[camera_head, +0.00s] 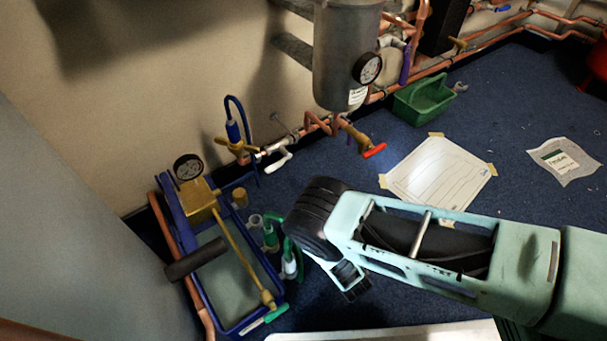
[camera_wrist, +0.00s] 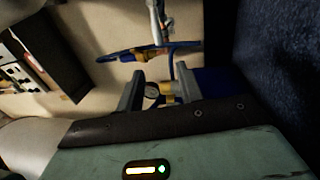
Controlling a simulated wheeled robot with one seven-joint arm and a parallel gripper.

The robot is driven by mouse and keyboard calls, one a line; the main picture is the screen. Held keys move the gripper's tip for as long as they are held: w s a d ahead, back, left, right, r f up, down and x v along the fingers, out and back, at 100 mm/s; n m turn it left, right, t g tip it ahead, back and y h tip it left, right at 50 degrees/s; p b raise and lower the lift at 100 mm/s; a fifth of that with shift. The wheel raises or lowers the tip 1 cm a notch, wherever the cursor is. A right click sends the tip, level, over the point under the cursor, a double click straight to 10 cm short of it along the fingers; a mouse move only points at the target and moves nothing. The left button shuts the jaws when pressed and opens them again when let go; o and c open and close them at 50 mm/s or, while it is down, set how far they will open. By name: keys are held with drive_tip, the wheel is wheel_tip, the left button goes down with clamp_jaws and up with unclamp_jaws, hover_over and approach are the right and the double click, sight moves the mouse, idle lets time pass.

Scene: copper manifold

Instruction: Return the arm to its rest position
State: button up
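My gripper (camera_wrist: 158,78) shows in the wrist view as two grey fingers standing well apart. Nothing is held between them. A round gauge and brass part (camera_wrist: 165,92) show beyond the gap. In the head view my pale green arm reaches in from the right, and its dark wrist end is just right of the blue tray. The fingers are hard to make out there.
A blue tray (camera_head: 236,326) with a brass pump (camera_head: 200,198) and gauge stands close to my wrist. Copper pipes with a red-handled valve (camera_head: 373,151) run along the wall. A grey tank (camera_head: 340,60) hangs above. A green caddy (camera_head: 423,100) and paper sheet (camera_head: 440,173) lie on blue carpet.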

drive_tip(key=w+a+r+m+g+h+p, duration=0.1)
drive_tip(key=w+a+r+m+h, duration=0.3)
drive_tip(key=w+r+m, duration=0.15)
wheel_tip(320, 180, up, 16)
drive_tip(key=w+a+m+g+h+p, duration=0.1)
drive_tip(key=a+m+g+h+p, duration=0.15)
drive_tip(key=m+g, duration=0.45)
drive_tip(key=s+d+r+m+g+p, duration=0.25)
drive_tip(key=s+r, duration=0.35)
drive_tip(key=r, duration=0.4)
drive_tip(key=s+d+r+m+g+h+p, duration=0.1)
drive_tip(key=s+d+r+g+h, duration=0.15)
drive_tip(key=s+d+r, duration=0.7)
drive_tip(key=s+d+r+m+g+h+p, duration=0.15)
drive_tip(key=s+d+r+g, duration=0.4)
drive_tip(key=s, duration=0.65)
wheel_tip(320, 180, up, 38)
drive_tip(key=d+t+p, duration=0.1)
drive_tip(key=p, duration=3.6)
drive_tip(key=shift+w+d+t+p, duration=0.2)
drive_tip(key=shift+t+p, duration=0.1)
drive_tip(key=shift+t, duration=0.05)
